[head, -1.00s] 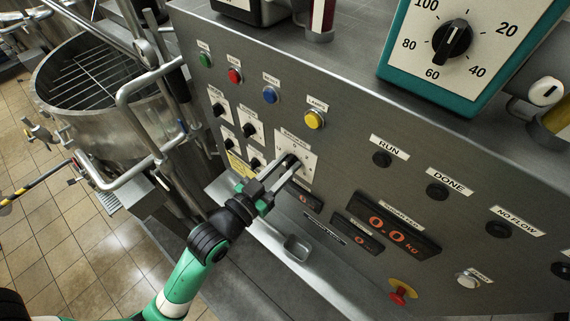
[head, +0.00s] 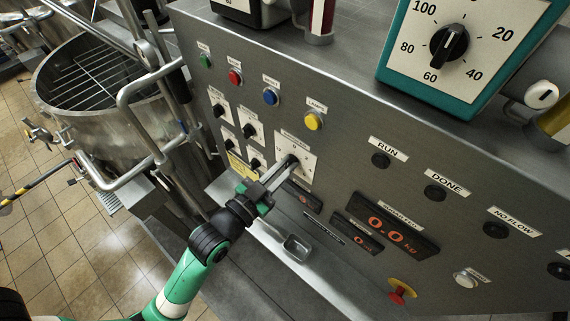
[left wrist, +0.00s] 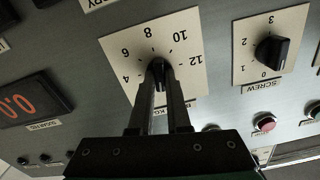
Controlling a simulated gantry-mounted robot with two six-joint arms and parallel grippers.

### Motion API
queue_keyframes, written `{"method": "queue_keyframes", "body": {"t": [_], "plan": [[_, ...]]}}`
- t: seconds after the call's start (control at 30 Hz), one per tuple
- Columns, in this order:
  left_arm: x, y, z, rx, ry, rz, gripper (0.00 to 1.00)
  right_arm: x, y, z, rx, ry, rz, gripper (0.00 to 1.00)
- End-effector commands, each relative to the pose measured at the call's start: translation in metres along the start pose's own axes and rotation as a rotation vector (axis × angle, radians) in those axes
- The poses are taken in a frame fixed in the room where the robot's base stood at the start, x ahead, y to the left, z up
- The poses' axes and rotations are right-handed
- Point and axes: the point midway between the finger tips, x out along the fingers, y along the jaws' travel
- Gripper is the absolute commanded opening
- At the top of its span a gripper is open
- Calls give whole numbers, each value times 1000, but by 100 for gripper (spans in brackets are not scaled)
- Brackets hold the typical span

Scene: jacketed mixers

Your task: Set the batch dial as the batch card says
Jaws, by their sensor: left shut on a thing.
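The batch dial is a black knob (left wrist: 159,70) on a white plate (left wrist: 190,48) numbered 4 to 12, upside down in the left wrist view. In the head view its white plate (head: 307,160) sits on the sloping panel. My left gripper (left wrist: 160,76) is shut on the knob, one finger on each side. It also shows in the head view (head: 289,165), reaching in from the lower left. The fingers hide much of the knob, so I cannot tell its setting. A yellow card (head: 237,164) lies left of the gripper, its text too small to read. My right gripper is out of view.
Small selector knobs (head: 249,131) sit left of the dial. The SCREW knob (left wrist: 271,52) is close beside it in the left wrist view. Coloured buttons (head: 270,96) lie above, the 0.0 kg display (head: 390,231) to the right, and a red knob (head: 398,294) lower right.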

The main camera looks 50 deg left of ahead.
Motion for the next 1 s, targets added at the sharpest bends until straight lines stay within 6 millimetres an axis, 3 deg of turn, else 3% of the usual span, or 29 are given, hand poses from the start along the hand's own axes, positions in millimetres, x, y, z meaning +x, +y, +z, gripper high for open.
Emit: {"method": "queue_keyframes", "body": {"t": [1.0], "plan": [[0,3,0,951,0,0,0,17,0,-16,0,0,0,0]]}}
